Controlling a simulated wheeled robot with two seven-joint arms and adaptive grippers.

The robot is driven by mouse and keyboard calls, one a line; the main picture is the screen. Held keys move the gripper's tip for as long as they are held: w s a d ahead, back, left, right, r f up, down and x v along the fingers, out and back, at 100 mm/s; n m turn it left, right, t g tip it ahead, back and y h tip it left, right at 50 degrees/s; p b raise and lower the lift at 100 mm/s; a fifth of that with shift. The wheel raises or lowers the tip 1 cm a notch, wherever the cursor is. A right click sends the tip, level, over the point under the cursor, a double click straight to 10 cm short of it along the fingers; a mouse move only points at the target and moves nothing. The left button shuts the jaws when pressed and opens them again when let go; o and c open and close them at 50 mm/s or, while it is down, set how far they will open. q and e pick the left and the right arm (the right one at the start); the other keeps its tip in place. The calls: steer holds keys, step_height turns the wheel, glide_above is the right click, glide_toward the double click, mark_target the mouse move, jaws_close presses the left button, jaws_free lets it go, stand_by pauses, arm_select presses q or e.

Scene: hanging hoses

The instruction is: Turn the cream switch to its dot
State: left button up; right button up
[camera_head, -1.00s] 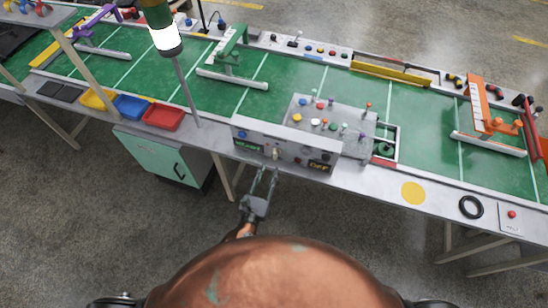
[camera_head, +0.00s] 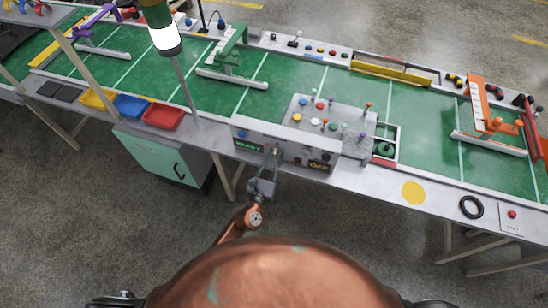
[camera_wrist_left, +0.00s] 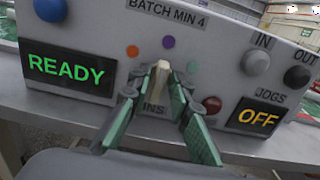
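The cream switch (camera_wrist_left: 159,88) stands on the grey panel front, its lever pointing up in the wrist view. Orange (camera_wrist_left: 133,51), purple (camera_wrist_left: 168,42) and green (camera_wrist_left: 192,66) dots sit around it; no cream dot can be made out. My left gripper (camera_head: 271,162) is at the panel in the head view. In the wrist view its green-padded fingers (camera_wrist_left: 157,96) are on either side of the switch, apart, with small gaps seeming to show. The fingers hide part of the switch base and its INS label. My right gripper is not in view.
A green READY display (camera_wrist_left: 66,70) is left of the switch and an OFF display (camera_wrist_left: 258,117) right. A red button (camera_wrist_left: 211,104) is close by the right finger. A blue button (camera_wrist_left: 50,8) and grey IN button (camera_wrist_left: 255,62) are above. The table's front edge runs below.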

arm_select(q)
jaws_close()
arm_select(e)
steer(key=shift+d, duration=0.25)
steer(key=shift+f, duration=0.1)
arm_select(q)
steer(key=shift+f+n+b, duration=0.25)
steer(key=shift+n+b, duration=0.9)
steer(key=shift+n, duration=0.35)
steer(key=n+b, duration=0.2)
steer(key=n, duration=0.1)
steer(key=shift+a+n, duration=0.1)
steer(key=shift+n, duration=0.2)
steer(key=n+b, duration=0.2)
steer(key=n, duration=0.1)
steer(key=shift+n, duration=0.4)
steer(key=shift+a+n+b, duration=0.1)
steer(key=shift+n+b, duration=0.4)
steer(key=shift+n, duration=0.3)
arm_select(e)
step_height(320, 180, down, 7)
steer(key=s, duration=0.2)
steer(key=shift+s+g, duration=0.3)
